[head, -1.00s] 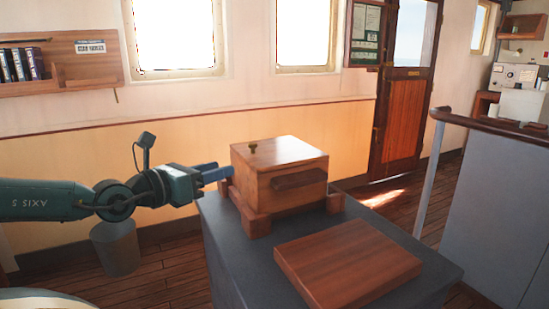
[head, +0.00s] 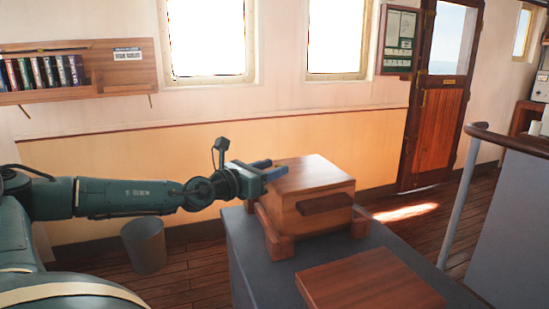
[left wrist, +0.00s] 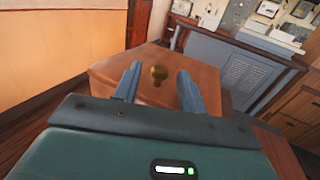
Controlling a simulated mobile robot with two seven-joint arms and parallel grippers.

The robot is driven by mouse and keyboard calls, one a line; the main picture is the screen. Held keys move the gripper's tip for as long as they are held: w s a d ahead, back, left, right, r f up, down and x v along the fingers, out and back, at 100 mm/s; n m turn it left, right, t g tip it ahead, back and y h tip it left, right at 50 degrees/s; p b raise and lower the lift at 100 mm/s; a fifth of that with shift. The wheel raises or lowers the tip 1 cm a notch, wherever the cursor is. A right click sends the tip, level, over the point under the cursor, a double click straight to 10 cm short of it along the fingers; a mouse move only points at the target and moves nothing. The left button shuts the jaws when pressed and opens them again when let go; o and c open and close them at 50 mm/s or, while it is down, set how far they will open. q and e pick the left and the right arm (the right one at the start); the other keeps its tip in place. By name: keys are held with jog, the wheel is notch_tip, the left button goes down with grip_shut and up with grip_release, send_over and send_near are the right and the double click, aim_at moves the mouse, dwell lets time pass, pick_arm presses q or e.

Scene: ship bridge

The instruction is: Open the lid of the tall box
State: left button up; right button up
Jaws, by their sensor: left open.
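The wooden box (head: 325,213) stands on a dark grey cabinet (head: 245,245) in the head view, its lid (head: 315,173) shut. My right gripper is not in view.
A flat wooden board (head: 370,282) lies on the cabinet in front of the box. A grey bin (head: 145,247) stands on the floor at left. A railing (head: 510,140) runs at right. A wall shelf (head: 110,75) holds books.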

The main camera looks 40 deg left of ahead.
pick_arm(q)
jog(key=shift+w+d, duration=0.1)
jog(key=shift+w, duration=0.65)
grip_shut()
